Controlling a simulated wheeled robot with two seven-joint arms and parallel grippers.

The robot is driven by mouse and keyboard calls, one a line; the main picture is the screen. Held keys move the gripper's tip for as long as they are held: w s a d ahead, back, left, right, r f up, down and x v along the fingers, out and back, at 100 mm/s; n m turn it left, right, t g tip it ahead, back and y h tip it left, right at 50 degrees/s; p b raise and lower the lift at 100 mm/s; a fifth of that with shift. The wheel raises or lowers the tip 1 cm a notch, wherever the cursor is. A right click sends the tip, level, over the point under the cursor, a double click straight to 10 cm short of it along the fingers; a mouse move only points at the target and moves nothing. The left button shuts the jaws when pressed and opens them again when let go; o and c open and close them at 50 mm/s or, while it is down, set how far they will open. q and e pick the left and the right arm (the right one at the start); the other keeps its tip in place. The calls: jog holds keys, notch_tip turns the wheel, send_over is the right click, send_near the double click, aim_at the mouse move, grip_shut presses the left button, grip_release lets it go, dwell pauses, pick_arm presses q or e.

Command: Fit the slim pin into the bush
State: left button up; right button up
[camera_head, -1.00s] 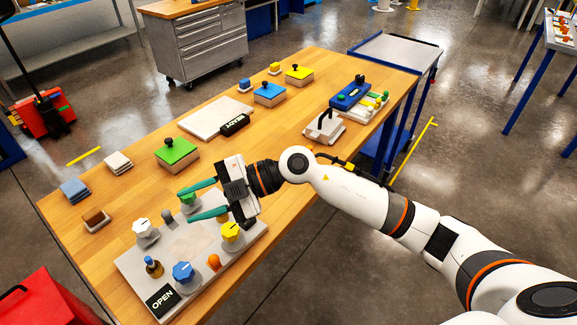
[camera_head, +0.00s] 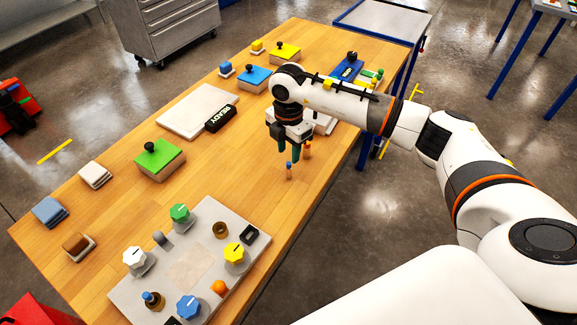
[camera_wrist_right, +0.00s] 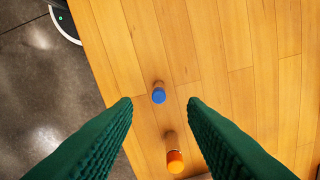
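Two small upright pins stand on the wooden table near its right edge: one with a blue top (camera_head: 289,170) and one with an orange top (camera_head: 307,148). I cannot tell which is the slim one. My right gripper (camera_head: 289,156) points down above them, its green fingers open. In the right wrist view the blue-topped pin (camera_wrist_right: 158,95) shows between the fingertips, and the orange-topped pin (camera_wrist_right: 174,158) lies lower in the picture. A brass-coloured ring (camera_head: 220,230), apparently the bush, sits on the grey panel (camera_head: 247,214). My left gripper is not in view.
The panel also carries green (camera_head: 180,212), white (camera_head: 134,257), yellow (camera_head: 235,252) and blue (camera_head: 187,306) knobs. A black READY block (camera_head: 221,118) lies by a pale plate (camera_head: 190,110). Green (camera_head: 160,157) and blue (camera_head: 254,79) topped blocks stand farther back. Table between panel and pins is clear.

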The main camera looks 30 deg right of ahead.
aim_at(289, 163)
jog(key=shift+w+f, duration=0.15)
jog(key=shift+f, duration=0.25)
jog(key=f, duration=0.1)
jog(key=f+p, duration=0.1)
jog(key=f, duration=0.1)
jog(key=f+p, duration=0.1)
jog(key=shift+s+f, duration=0.25)
jog(key=shift+f, duration=0.1)
jog(key=shift+w+f, duration=0.1)
jog(key=shift+f, duration=0.2)
jog(key=shift+r, duration=0.1)
grip_shut()
